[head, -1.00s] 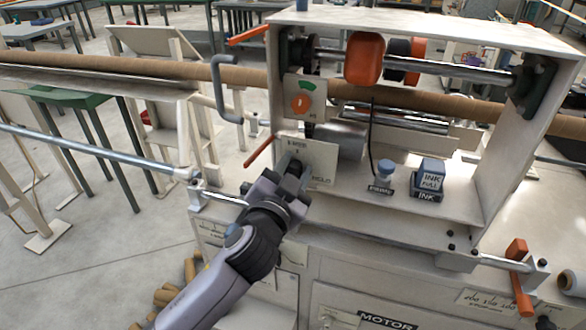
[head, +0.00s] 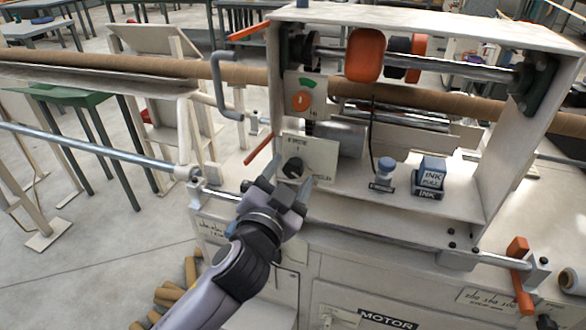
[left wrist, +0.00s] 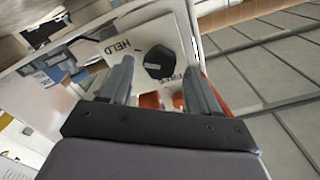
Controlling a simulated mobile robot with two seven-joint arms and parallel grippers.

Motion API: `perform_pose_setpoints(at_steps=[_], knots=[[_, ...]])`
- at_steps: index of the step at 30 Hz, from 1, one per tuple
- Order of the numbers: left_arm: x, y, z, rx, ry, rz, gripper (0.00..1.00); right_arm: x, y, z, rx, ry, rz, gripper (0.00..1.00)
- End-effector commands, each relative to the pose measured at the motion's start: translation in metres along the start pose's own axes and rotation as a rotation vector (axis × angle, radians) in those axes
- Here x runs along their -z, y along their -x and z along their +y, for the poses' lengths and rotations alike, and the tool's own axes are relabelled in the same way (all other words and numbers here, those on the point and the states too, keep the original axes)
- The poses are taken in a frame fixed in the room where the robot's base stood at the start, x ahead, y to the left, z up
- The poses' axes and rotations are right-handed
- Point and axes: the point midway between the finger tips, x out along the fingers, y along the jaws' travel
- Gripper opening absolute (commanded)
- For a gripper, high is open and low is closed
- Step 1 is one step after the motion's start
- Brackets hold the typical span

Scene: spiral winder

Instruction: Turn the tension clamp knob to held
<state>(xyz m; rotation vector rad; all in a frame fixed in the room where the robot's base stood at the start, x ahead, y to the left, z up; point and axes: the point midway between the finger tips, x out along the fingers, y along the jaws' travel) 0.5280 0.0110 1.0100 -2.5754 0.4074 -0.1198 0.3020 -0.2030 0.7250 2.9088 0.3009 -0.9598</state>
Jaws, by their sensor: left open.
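The tension clamp knob (head: 292,168) is a dark faceted knob on a pale label plate (head: 322,156) at the left front of the winder. In the left wrist view the knob (left wrist: 159,62) shows between the fingers, with HELD printed to its left and FREE below right. A lighter mark crosses the knob, but I cannot tell for sure which word it points to. My left gripper (head: 290,180) is open, its fingers just in front of the knob and apart from it. It also shows in the left wrist view (left wrist: 158,72). My right gripper is out of view.
A paste bottle (head: 384,174) and ink box (head: 431,172) stand on the shelf at right. A long brown tube (head: 130,68) crosses behind.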

Motion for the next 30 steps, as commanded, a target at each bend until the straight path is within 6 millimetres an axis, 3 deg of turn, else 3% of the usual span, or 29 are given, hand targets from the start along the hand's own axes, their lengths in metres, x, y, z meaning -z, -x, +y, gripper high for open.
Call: perform_pose_setpoints(at_steps=[10, 26, 30], knots=[[0.0, 0.035, 0.0, 0.001, -0.001, 0.001, 0.62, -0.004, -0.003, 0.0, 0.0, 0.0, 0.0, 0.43], [0.001, 0.038, -0.001, 0.001, -0.001, 0.002, 0.62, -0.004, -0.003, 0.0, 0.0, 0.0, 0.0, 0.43], [-0.013, 0.041, 0.003, -0.012, 0.022, -0.027, 0.62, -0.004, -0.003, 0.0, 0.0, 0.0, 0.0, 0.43]])
